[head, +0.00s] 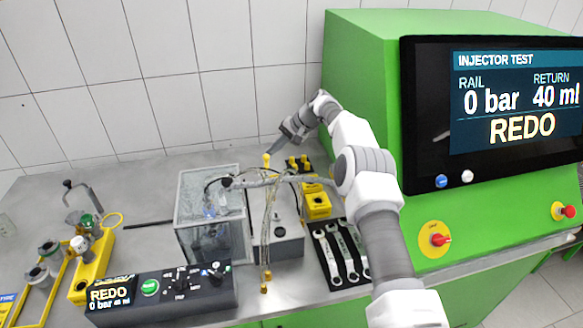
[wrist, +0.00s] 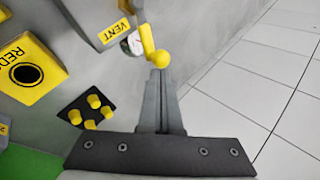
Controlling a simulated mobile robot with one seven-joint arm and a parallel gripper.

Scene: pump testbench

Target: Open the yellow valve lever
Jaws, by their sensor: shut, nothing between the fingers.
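The yellow valve lever (wrist: 147,40) ends in a round yellow knob (wrist: 163,59) and sits beside a label reading VENT (wrist: 115,32) in the wrist view. In the head view, my gripper (head: 270,151) reaches down to the lever from the right.
A yellow block marked RED (wrist: 32,72) and a black plate with yellow pegs (wrist: 88,110) lie left of the fingers in the wrist view. The clear tank (head: 210,215), wrenches (head: 340,250) and green test bench (head: 365,60) stand around the arm. The tiled wall is behind.

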